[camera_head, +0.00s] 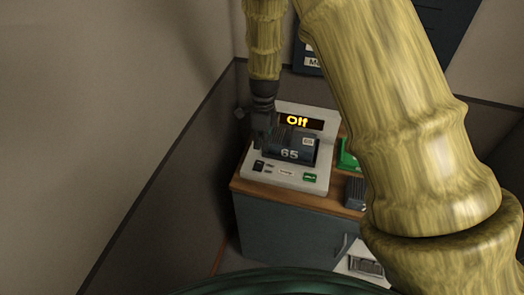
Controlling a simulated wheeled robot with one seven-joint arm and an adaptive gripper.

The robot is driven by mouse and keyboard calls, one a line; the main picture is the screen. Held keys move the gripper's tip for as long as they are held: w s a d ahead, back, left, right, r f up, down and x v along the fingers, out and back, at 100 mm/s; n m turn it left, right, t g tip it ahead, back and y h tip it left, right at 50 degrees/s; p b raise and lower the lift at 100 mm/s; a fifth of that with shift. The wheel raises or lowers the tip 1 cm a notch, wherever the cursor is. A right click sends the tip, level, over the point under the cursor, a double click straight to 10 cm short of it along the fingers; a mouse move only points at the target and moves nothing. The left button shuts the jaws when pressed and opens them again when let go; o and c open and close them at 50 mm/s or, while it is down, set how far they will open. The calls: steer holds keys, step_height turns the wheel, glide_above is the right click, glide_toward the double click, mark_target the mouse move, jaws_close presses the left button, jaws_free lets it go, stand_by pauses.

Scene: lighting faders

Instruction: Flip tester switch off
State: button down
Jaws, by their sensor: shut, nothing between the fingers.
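The tester (318,181) is a pale box on the cabinet top. Its display (298,121) shows "Off" in yellow letters. A dark block (290,147) marked "65" sits on the tester. A small black switch (258,166) is at the tester's front left corner; its tilt is too small to read. My gripper (262,135) is shut and empty, pointing down at the left side of the tester, above the switch and close to the block. I cannot tell whether it touches either. A green button (309,177) is at the tester's front right.
The wooden cabinet top (250,190) stands in a corner against grey walls. A green item (347,160) and a dark block (355,192) lie to the tester's right, partly behind my arm. A white tray (362,265) holding a dark item is lower right.

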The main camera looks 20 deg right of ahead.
steer(key=shift+s+a+r+b, duration=0.1)
steer(key=shift+r+b, duration=0.2)
steer(key=shift+r, duration=0.75)
steer(key=shift+s+a+r+b, duration=0.1)
steer(key=shift+r+b, duration=0.15)
steer(key=shift+r, duration=0.75)
